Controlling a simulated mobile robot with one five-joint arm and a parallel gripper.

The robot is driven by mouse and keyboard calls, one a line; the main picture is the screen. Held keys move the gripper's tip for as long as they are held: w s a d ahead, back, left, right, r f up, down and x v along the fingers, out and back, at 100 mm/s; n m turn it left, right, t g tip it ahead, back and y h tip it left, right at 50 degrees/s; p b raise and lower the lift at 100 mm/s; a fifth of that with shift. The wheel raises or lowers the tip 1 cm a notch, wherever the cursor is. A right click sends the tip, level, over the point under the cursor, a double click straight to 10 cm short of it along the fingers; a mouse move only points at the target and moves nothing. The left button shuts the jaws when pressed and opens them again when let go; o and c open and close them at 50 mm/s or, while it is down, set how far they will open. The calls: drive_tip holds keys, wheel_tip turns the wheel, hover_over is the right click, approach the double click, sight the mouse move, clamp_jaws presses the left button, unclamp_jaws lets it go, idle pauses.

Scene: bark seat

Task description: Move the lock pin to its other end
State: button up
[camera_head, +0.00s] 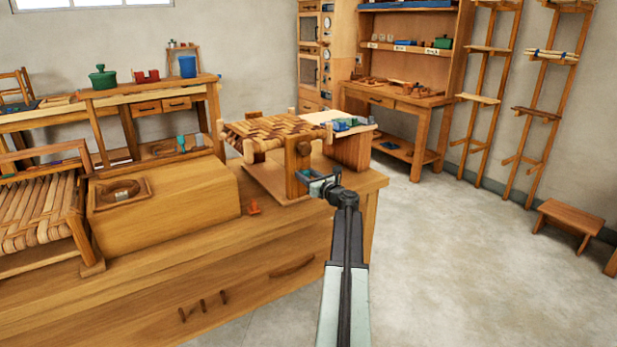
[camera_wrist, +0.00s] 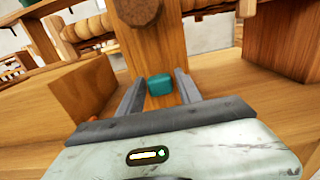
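A teal block-shaped end (camera_wrist: 160,85), which looks like the lock pin, shows against an upright wooden post (camera_wrist: 150,50) in the wrist view. A round wooden peg end sits above it on the post. In the head view a teal piece (camera_head: 304,175) shows low on the post of the woven seat frame (camera_head: 268,130). My gripper (camera_wrist: 160,80) is open, with one finger on either side of the teal end and narrow gaps showing. In the head view my gripper (camera_head: 325,184) is at the post's lower right. The pin's other end is hidden.
The seat frame stands on a wooden workbench (camera_head: 270,245). A wooden box (camera_head: 165,205) and a small orange piece (camera_head: 254,208) are to its left. A stand with blue and green parts (camera_head: 350,124) is close behind. Open floor (camera_head: 470,260) lies to the right.

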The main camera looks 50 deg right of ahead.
drive_tip(key=shift+o, duration=0.3)
drive_tip(key=v, duration=0.7)
drive_tip(key=shift+s, duration=0.4)
drive_tip(key=shift+a, duration=0.1)
